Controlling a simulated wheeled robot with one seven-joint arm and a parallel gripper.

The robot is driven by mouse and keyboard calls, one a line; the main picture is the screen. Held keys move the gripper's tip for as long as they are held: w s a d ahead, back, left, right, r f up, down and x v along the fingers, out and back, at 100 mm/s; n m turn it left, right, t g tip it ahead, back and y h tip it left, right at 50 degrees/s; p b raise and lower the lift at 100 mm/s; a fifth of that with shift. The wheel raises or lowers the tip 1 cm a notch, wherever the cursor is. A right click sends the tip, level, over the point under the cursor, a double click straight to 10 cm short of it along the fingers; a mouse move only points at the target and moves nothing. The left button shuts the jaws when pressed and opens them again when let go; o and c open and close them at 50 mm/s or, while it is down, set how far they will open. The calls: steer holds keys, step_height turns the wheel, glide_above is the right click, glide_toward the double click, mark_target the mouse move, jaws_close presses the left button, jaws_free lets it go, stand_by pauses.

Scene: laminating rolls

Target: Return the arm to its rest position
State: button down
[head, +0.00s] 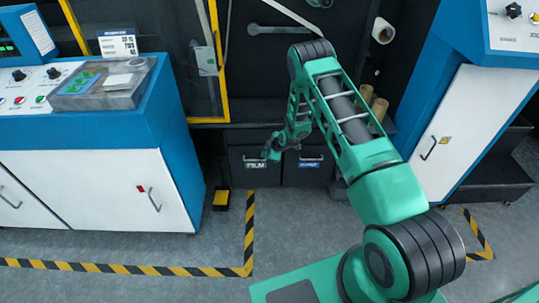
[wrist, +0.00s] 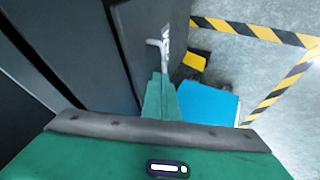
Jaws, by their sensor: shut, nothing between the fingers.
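My arm is green and black and reaches up from the lower right of the head view, then bends down at the machine. My gripper (head: 273,149) hangs in front of the dark lower drawers and is shut and empty. In the wrist view its narrow closed tip (wrist: 162,44) shows at the upper middle, beside a dark panel. I cannot tell whether it touches the drawer front.
Two dark drawers (head: 304,168) sit under the machine. A blue and white console (head: 95,185) stands left, a blue and white cabinet (head: 455,125) right. A yellow and black pedal (head: 222,200) lies near striped floor tape (head: 248,235). The grey floor in front is clear.

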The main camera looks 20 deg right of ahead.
steer(key=v, duration=0.6)
steer(key=s+d+r+m+g+h, duration=0.1)
steer(key=s+d+r+m, duration=0.25)
steer(key=s+r, duration=0.45)
steer(key=s+d+r+m+g+h, duration=0.15)
steer(key=s+d+r, duration=0.3)
steer(key=r, duration=0.75)
steer(key=s+d+r+m+g, duration=0.1)
steer(key=s+d+r+m, duration=0.3)
steer(key=r, duration=0.5)
steer(key=s+r+m+g, duration=0.1)
steer(key=s+r+m, duration=0.2)
steer(key=s, duration=0.9)
steer(key=s+r+m+g, duration=0.1)
steer(key=s+r+m, duration=0.3)
steer(key=s, duration=0.8)
steer(key=s+r+m+g, duration=0.1)
steer(key=s+r+m, duration=0.2)
steer(key=s, duration=0.9)
step_height(320, 180, up, 3)
steer(key=shift+s+a+r+m+g, duration=0.1)
steer(key=shift+s+a+m+g, duration=0.1)
steer(key=shift+s+m+g, duration=0.15)
